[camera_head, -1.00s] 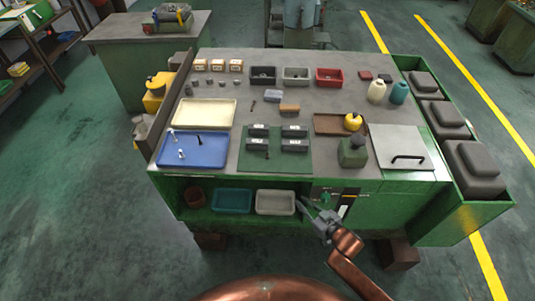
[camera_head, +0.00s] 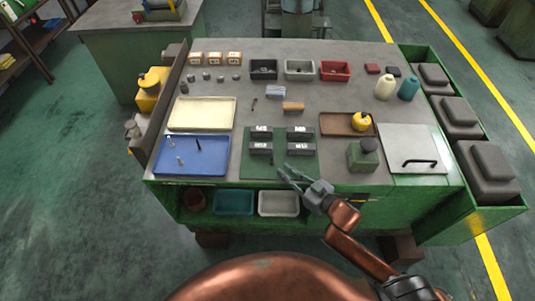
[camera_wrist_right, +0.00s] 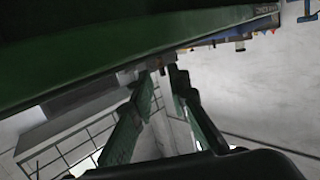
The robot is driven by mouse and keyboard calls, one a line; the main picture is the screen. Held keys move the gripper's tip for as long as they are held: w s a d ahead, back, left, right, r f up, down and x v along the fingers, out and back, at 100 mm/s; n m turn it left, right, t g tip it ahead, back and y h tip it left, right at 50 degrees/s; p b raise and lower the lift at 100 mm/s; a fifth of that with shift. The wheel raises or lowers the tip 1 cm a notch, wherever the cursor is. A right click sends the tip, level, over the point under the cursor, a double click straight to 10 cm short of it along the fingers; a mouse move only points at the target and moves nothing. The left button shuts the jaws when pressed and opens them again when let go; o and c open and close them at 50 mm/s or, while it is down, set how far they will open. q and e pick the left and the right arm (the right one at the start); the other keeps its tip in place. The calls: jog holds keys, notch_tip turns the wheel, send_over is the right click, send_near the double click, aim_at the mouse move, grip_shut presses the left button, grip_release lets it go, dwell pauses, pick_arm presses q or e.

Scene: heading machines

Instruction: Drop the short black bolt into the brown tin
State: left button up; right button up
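A black bolt (camera_head: 198,145) stands upright in the blue tray (camera_head: 215,168), beside silver bolts (camera_head: 180,160). Its length relative to other bolts is hard to judge. The brown tin (camera_head: 195,200) sits at the left of the shelf under the bench top, beside a teal bin. My right gripper (camera_head: 284,174) is at the bench's front edge, near the green mat, right of the blue tray and the tin. Its fingers are apart with nothing visible between them; they also show in the right wrist view (camera_wrist_right: 161,74). My left gripper is not in view.
The green mat (camera_head: 252,168) holds dark blocks (camera_head: 299,149). The shelf holds a teal bin (camera_head: 233,202) and a pale bin (camera_head: 278,203). A cream tray (camera_head: 202,114) lies behind the blue tray.

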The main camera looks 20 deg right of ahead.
aim_at(273, 161)
jog(key=shift+w+a, duration=0.1)
jog(key=shift+w, duration=0.3)
jog(key=shift+w+a, duration=0.2)
jog(key=shift+w, duration=0.1)
jog(key=shift+x, duration=1.1)
jog(key=x, duration=0.3)
jog(key=shift+w+a+r, duration=0.1)
jog(key=shift+w+a, duration=0.1)
jog(key=shift+w, duration=0.05)
jog(key=shift+w+a, duration=0.1)
jog(key=shift+w, duration=0.1)
jog(key=c, duration=0.4)
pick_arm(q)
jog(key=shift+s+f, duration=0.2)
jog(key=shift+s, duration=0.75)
pick_arm(e)
grip_shut()
